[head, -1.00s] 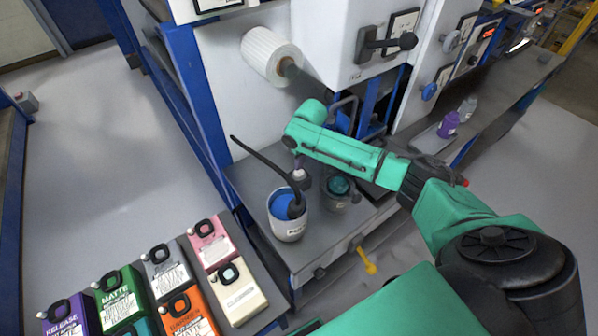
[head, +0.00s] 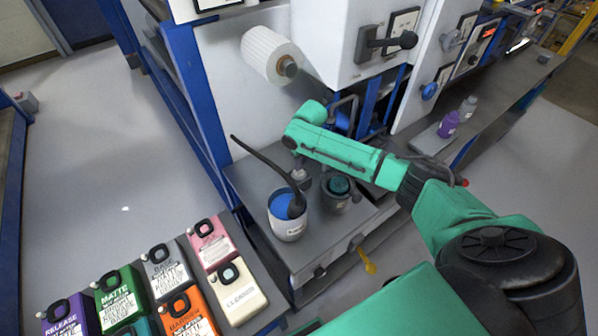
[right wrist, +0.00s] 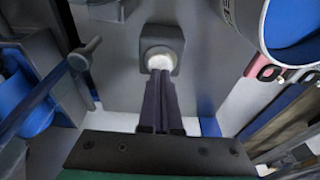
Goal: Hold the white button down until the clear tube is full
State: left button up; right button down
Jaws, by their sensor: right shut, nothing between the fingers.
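The white button (right wrist: 163,61) sits on a grey square housing in the right wrist view. My right gripper (right wrist: 160,74) is shut and empty, and its fingertips overlap the button's lower edge there; I cannot tell whether the button is pressed down. In the head view the gripper (head: 298,160) points down near a small grey housing (head: 300,180), mostly hidden by my own arm. I cannot clearly make out the clear tube or its fill level in either view. My left gripper is not in view.
A white bucket (head: 289,229) with blue liquid and a black-handled ladle (head: 262,158) stands beside the housing. A dark pot (head: 334,201) with teal contents is right of it. Several labelled containers (head: 122,296) stand at lower left. A white roller (head: 262,52) juts out above.

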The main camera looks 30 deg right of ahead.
aim_at(300, 172)
jog(key=shift+f+b, duration=0.35)
jog(key=shift+f, duration=0.4)
dwell(1.8)
dwell(1.0)
notch_tip(300, 172, up, 5)
jog(key=p, duration=0.5)
jog(key=shift+r+p, duration=0.75)
jog(key=shift+r, duration=0.35)
jog(key=shift+f, duration=0.1)
